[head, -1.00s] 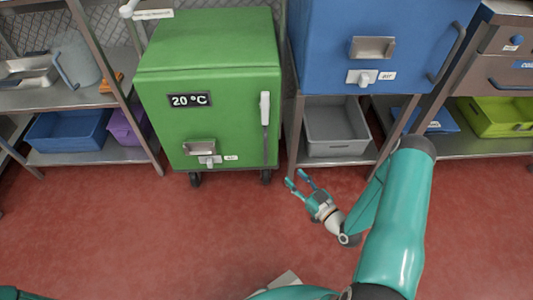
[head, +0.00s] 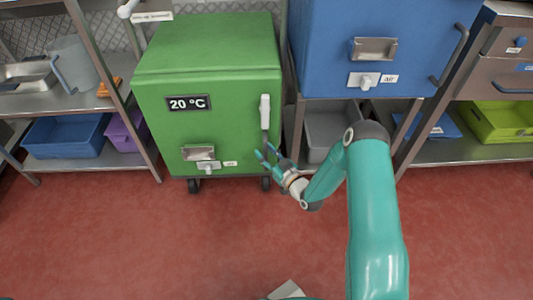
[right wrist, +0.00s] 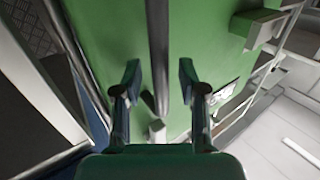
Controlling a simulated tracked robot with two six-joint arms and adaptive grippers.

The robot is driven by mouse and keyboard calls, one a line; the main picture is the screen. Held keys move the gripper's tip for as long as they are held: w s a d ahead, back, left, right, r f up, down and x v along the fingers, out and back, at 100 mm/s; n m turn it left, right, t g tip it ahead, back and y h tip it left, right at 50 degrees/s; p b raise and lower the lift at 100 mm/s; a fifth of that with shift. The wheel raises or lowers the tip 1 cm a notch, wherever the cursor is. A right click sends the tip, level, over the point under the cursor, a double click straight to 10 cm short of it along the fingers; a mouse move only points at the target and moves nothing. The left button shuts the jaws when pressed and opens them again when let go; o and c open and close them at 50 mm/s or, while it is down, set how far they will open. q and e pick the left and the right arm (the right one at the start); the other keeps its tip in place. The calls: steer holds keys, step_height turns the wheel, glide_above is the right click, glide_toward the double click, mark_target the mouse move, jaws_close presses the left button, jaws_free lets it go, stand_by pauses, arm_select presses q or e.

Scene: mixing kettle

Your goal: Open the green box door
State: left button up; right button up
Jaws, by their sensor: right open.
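The green box (head: 225,75) stands on dark casters, its front door closed. A vertical handle with a pale upper part (head: 265,110) and a dark lower bar runs along the door's right side. My right gripper (head: 266,153) is open and empty, near the lower end of this handle. In the right wrist view, the dark handle bar (right wrist: 158,45) appears between the two open fingers of the right gripper (right wrist: 160,75); I cannot tell whether they touch it. The box's green front (right wrist: 215,50) fills the background. My left gripper is out of view.
A blue box (head: 330,50) stands to the right above a grey bin (head: 330,125). Shelves with a blue bin (head: 65,135) and a purple bin (head: 122,132) stand left. A metal shelf post is close to the green box's right side.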

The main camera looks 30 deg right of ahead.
steer(key=shift+w, duration=0.25)
jaws_close()
